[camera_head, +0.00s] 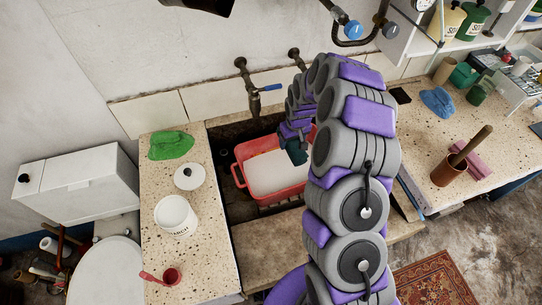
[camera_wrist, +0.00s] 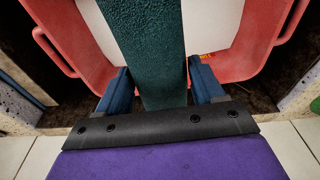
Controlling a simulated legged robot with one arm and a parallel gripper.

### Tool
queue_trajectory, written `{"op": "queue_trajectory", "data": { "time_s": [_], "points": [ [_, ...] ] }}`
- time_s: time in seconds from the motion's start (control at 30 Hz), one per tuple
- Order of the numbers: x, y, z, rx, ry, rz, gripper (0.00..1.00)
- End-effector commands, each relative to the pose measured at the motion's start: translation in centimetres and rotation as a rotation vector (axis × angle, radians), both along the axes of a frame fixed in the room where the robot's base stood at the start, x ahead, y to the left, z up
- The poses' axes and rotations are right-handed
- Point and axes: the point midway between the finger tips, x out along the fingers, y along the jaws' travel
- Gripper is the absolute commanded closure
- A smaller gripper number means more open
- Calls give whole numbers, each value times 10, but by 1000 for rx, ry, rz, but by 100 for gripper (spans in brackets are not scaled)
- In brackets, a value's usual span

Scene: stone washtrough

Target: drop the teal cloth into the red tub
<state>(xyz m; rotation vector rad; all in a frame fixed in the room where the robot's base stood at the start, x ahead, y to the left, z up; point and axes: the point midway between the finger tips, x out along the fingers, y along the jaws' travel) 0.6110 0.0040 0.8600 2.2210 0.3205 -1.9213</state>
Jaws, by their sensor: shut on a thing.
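The teal cloth (camera_wrist: 148,45) hangs as a long strip between the two blue fingers of my gripper (camera_wrist: 161,80) in the wrist view. My gripper is shut on it. In the head view a small dark teal part of the cloth (camera_head: 297,153) shows at the right side of the red tub (camera_head: 240,172); my arm hides part of that side. The red tub (camera_wrist: 85,45) lies beyond the fingers in the wrist view, with a handle at each side and a white surface inside. The cloth is over the tub; whether it touches the inside is unclear.
The tub sits in the dark stone trough (camera_head: 240,210). Left of it, a speckled counter (camera_head: 200,260) holds a green cloth (camera_head: 170,145), a white lid, a white bucket (camera_head: 176,215) and a red scoop. Taps (camera_head: 252,90) stand at the back wall. The right counter is cluttered.

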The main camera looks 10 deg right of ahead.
Motion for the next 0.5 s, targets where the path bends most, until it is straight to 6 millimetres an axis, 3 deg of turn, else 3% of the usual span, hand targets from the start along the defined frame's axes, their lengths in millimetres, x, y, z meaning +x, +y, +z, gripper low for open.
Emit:
{"op": "queue_trajectory", "data": {
  "time_s": [0.2,0.47,0.5],
  "points": [
    [1,-2,-19,2,-3,-1,69],
    [1,0,-21,0,-3,-1,69],
    [1,0,-21,0,-3,-1,31]
  ]
}}
